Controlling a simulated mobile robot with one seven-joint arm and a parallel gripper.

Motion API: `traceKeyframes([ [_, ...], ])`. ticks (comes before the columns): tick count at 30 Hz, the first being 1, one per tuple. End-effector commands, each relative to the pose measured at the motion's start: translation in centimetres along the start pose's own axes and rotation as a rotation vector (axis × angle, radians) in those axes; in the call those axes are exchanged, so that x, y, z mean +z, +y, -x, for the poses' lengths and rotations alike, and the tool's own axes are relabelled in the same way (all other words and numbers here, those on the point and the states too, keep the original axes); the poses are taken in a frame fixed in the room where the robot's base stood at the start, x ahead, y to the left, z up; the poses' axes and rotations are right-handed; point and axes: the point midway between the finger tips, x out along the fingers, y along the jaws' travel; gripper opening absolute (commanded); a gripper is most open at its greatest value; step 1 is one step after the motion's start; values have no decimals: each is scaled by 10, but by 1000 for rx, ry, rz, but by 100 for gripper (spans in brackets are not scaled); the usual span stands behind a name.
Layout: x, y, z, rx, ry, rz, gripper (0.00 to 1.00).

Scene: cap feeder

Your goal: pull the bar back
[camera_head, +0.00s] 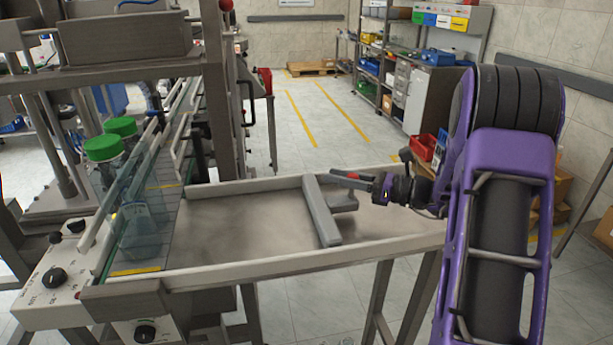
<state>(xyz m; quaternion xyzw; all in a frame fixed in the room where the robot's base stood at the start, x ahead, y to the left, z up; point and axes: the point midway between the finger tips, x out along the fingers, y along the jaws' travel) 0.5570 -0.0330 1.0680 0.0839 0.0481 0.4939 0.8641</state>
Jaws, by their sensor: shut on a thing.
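The grey bar (321,209) lies across the shallow metal tray table (240,274), spanning most of the way between its two raised side rims. A short grey block-like handle (342,201) sticks out from the bar's right side. My gripper (350,179) comes in from the right, with red on its fingers, at the bar's right side near the far rim. It is shut on a part of the bar; the exact contact is small and partly hidden. My purple arm covers the tray's right end.
Left of the tray runs a conveyor with a clear guard (150,200) and bottles with green caps (103,148). A control box with black knobs (54,278) stands at the front left. The tray surface left of the bar is bare. Shelves (405,70) stand far back.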

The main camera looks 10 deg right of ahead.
Motion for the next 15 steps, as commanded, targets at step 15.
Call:
traceKeyframes([
  [15, 5, -27, 41, -2, 0, 0, 0],
])
